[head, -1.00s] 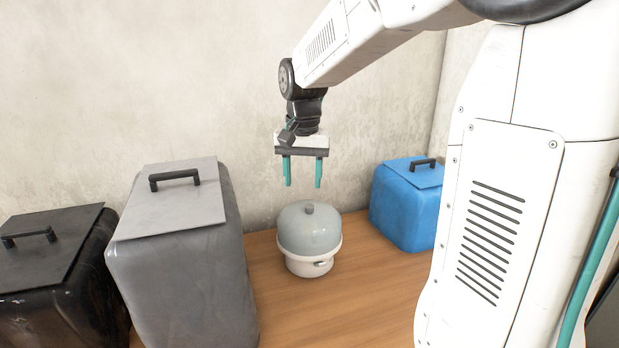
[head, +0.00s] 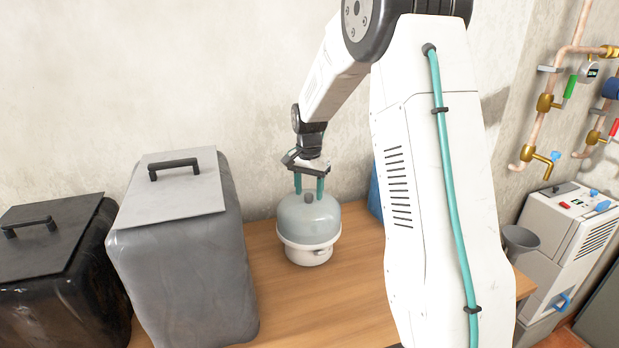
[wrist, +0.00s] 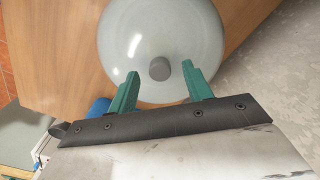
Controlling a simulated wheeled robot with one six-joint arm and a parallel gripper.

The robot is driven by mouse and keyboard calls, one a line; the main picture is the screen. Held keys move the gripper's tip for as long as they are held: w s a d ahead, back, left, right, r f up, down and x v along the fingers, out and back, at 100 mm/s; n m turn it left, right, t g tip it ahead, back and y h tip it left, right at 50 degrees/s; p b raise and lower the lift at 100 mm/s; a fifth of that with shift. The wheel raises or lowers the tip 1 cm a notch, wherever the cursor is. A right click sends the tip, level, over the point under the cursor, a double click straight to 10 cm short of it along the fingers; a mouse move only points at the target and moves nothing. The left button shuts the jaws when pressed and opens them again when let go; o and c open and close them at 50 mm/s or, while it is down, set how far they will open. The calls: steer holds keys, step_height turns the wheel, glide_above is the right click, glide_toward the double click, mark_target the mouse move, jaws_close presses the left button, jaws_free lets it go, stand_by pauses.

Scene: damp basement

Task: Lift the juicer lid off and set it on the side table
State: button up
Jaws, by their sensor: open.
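The juicer (head: 308,253) stands upright on a wooden surface, with a white base. Its pale grey, domed, see-through lid (head: 309,222) sits on the base and has a small grey knob (head: 308,197) on top. My gripper (head: 309,196) is open just above the lid, its two teal fingers pointing down on either side of the knob. In the wrist view, the knob (wrist: 160,69) shows between the open fingertips, with clear space on both sides. I cannot tell how far the tips reach down beside it. No separate side table is clearly identifiable.
A tall grey bin (head: 180,260) and a black bin (head: 55,275) stand left of the juicer. A blue bin (head: 375,196) is mostly hidden behind my arm. Wooden surface (head: 345,290) is bare in front of the juicer. Pipes and a white machine (head: 570,250) are at right.

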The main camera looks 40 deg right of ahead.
steer(key=shift+f, duration=0.45)
jaws_close()
steer(key=shift+r, duration=4.25)
